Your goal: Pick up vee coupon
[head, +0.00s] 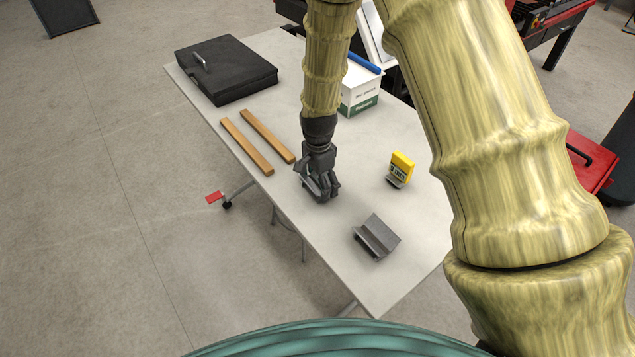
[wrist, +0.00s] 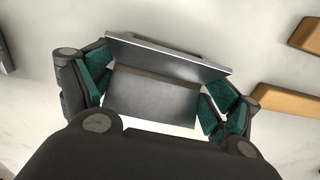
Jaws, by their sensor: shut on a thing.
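My gripper (head: 320,187) is low over the white table, left of its middle. In the wrist view, its green-padded fingers (wrist: 160,96) are shut on a grey metal piece with two flat faces meeting at an angle, which looks like the vee coupon (wrist: 150,97). One finger is at each end of it. In the head view the gripper mostly hides this piece. I cannot tell whether it touches the table. A second grey angled metal piece (head: 376,237) lies on the table nearer to me, apart from the gripper.
The table (head: 325,260) also bears two wooden bars (head: 247,146), a black case (head: 226,70), a white and green box (head: 360,93) and a yellow item (head: 401,166) on a small grey base. Red equipment (head: 590,165) stands to the right.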

